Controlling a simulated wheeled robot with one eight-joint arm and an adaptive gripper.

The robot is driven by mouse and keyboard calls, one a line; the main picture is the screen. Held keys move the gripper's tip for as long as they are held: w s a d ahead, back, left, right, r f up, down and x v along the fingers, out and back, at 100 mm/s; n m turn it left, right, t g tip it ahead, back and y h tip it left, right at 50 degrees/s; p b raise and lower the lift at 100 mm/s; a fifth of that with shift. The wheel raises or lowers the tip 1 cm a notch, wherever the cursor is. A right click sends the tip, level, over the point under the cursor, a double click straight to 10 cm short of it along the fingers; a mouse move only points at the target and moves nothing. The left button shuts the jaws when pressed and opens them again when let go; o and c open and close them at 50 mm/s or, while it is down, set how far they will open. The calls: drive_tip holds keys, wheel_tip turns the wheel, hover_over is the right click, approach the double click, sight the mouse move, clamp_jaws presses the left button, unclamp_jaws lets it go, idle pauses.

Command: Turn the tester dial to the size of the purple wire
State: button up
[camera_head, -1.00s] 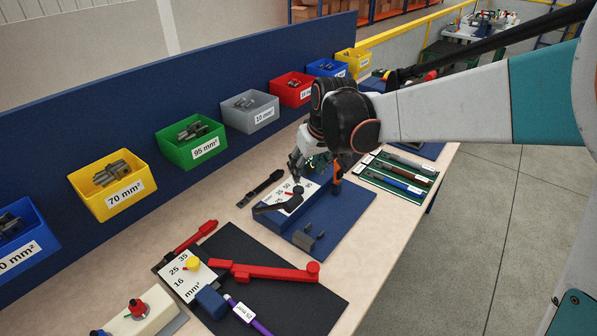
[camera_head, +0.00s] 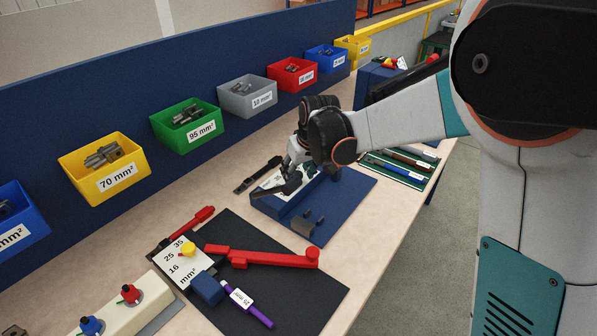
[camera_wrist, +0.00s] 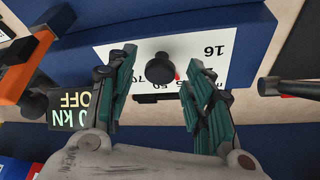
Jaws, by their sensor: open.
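The tester (camera_head: 320,208) is a blue unit with a white dial plate, partly hidden by my gripper in the head view. In the wrist view its black dial knob (camera_wrist: 160,68) stands on the white plate (camera_wrist: 150,45), with a red mark at the knob's lower right. The numbers 16, 50 and 70 show upside down; others are partly hidden. My gripper (camera_wrist: 158,58) is open, its fingers on either side of the knob with gaps. The tester display (camera_wrist: 75,108) reads 0 kN OFF. The purple wire (camera_head: 250,307) lies at the front, its tag (camera_head: 240,297) reading 25 mm.
A red-handled tool (camera_head: 262,257) with a yellow knob (camera_head: 188,250) lies on a black mat (camera_head: 285,285). An orange part (camera_wrist: 25,65) stands beside the tester. Labelled bins line the blue back panel (camera_head: 230,70). A rack (camera_head: 395,170) of wires lies beyond the tester.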

drive_tip(key=c, duration=1)
drive_tip(key=shift+n, duration=0.3)
drive_tip(key=shift+c, duration=0.2)
drive_tip(key=shift+w+d+n+g+y+p, duration=0.15)
drive_tip(key=shift+n+g+y+p, duration=0.25)
drive_tip(key=shift+n, duration=0.8)
drive_tip(key=shift+n+g+y+p, duration=0.45)
drive_tip(key=shift+n+g+y, duration=0.05)
drive_tip(key=shift+n, duration=1.4)
drive_tip(key=o, duration=1)
drive_tip(key=shift+o, duration=0.2)
